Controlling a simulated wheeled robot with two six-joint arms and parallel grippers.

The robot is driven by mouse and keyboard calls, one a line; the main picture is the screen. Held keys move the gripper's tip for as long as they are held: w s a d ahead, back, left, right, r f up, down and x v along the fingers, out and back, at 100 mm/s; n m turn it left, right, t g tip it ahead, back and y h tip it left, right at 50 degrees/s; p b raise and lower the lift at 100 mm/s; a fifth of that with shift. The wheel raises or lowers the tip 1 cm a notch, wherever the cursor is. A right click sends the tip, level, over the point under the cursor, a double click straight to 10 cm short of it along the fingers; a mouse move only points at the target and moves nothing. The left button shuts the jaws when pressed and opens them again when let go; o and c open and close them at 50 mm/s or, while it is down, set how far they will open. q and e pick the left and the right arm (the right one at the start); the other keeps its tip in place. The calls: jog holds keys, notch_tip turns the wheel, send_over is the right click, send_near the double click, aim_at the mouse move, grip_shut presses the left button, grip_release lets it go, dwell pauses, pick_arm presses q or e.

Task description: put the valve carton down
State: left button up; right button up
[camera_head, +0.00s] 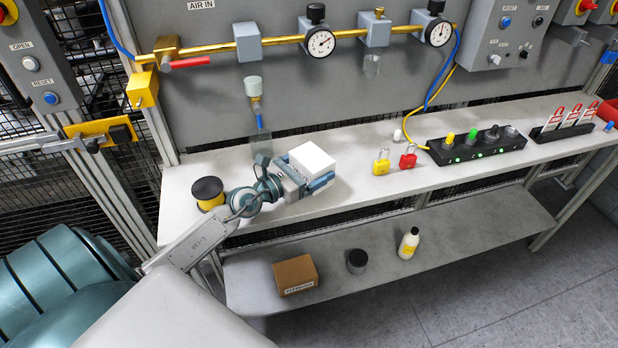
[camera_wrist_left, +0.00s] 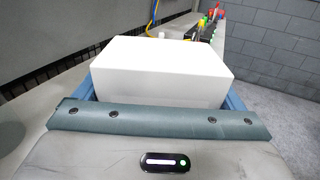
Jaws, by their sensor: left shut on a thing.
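The valve carton is a plain white box (camera_head: 312,160) over the left part of the upper bench top. My left gripper (camera_head: 306,178) is shut on it, with blue fingers along its sides. In the left wrist view the white carton (camera_wrist_left: 160,72) sits level between the blue fingers, beyond the padded edge of my gripper. The carton hides what is under it, so I cannot tell whether it touches the bench (camera_head: 345,185). My right gripper is not in view.
A black-and-yellow spool (camera_head: 208,192) stands left of my gripper. Yellow (camera_head: 381,162) and red (camera_head: 408,157) padlocks stand to the right, before a black button strip (camera_head: 475,146). The bench between carton and padlocks is clear. A brown box (camera_head: 296,276) is on the lower shelf.

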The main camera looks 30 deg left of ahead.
pick_arm(q)
jog(key=shift+a+f+b, duration=0.2)
jog(key=shift+f+b, duration=1.05)
jog(key=shift+f, duration=0.45)
jog(key=shift+f, duration=0.1)
jog(key=o, duration=0.8)
jog(key=shift+s+f, duration=0.1)
jog(key=shift+o, duration=0.5)
